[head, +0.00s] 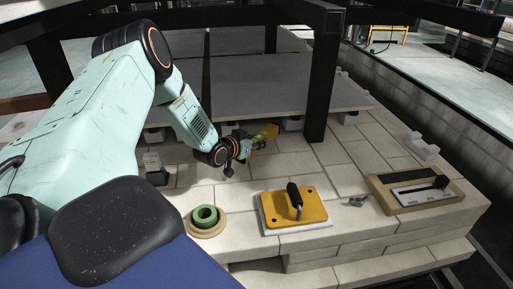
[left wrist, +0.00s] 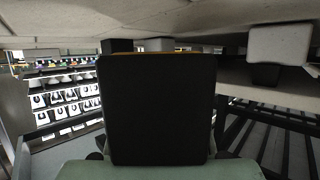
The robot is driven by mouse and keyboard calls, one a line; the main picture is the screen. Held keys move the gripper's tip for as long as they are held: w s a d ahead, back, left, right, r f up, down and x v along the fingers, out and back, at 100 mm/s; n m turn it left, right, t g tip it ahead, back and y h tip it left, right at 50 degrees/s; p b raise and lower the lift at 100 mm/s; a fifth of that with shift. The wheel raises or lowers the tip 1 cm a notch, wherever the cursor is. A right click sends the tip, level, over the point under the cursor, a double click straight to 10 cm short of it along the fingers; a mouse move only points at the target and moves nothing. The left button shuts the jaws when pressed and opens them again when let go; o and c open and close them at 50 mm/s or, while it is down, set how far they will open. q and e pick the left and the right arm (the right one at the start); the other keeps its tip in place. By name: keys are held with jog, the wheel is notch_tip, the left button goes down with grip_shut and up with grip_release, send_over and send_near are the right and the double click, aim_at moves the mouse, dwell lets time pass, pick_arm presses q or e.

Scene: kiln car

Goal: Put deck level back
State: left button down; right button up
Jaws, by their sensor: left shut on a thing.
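A yellow bar-like thing (head: 265,134), likely the deck level, is held in my left gripper (head: 245,147) near the front edge of the grey slab. The gripper is shut on its left end, and the bar slants up to the right. Its full shape is partly hidden and small. In the left wrist view a large black block fills the middle and hides the fingertips. My right gripper is in neither view.
The pale brick deck (head: 340,165) carries a green ring (head: 205,215) on a round wooden base, a yellow plate (head: 275,208) with a black handle, a small grey piece (head: 357,201) and a wooden-framed tray (head: 375,185). A black post (head: 322,80) and a grey slab (head: 270,83) stand close to my gripper.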

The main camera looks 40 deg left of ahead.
pick_arm(q)
jog(key=shift+w+f, duration=0.1)
jog(key=shift+f, duration=0.3)
jog(key=shift+r, duration=0.2)
jog(key=shift+f+b, duration=0.45)
jog(key=shift+f, duration=0.15)
jog(key=c, duration=1)
grip_release()
jog(key=shift+s, duration=0.2)
jog(key=shift+f, duration=0.1)
